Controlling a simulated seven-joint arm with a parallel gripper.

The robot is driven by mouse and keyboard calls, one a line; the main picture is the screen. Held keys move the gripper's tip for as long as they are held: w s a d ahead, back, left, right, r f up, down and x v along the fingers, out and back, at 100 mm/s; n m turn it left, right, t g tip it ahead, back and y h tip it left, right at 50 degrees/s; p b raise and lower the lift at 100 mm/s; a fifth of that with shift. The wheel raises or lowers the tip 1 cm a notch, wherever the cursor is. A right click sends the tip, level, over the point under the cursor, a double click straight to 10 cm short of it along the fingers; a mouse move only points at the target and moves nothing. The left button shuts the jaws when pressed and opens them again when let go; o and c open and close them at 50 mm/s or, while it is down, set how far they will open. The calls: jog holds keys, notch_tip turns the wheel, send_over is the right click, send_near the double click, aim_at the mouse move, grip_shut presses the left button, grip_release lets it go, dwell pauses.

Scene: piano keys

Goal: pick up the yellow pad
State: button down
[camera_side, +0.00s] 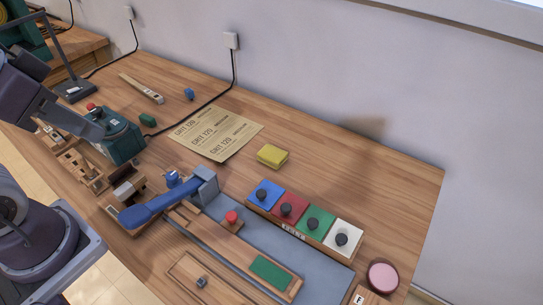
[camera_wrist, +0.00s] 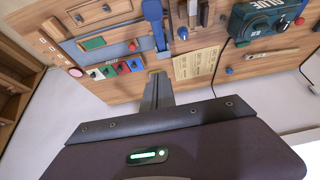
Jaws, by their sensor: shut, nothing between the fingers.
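The yellow pad (camera_side: 272,156) is a small block lying flat on the wooden bench, between the sandpaper sheet and the row of coloured keys. In the wrist view the pad (camera_wrist: 155,71) shows only as a thin yellow sliver just beyond my fingertips, mostly hidden by them. My gripper (camera_wrist: 158,78) is shut and empty, its fingers pressed together. In the side view my gripper (camera_side: 98,128) is at the left, above the bench by the green device, well apart from the pad.
The sandpaper sheet (camera_side: 216,133) lies behind-left of the pad. Coloured keys with black knobs (camera_side: 304,217) stand in front-right. A blue-handled lever (camera_side: 155,207) and a green device (camera_side: 119,140) rise nearer the arm. The bench right of the pad is clear up to the wall.

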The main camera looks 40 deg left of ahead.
jog(key=shift+c, duration=0.7)
grip_release()
jog(key=m+t, duration=0.8)
jog(key=m, duration=2.7)
send_over(273, 152)
jog(key=s, duration=0.4)
notch_tip(273, 152, down, 24)
jog(key=shift+m, duration=0.5)
jog(key=f, duration=0.7)
jog(key=shift+w+f, duration=0.2)
jog(key=x, duration=0.5)
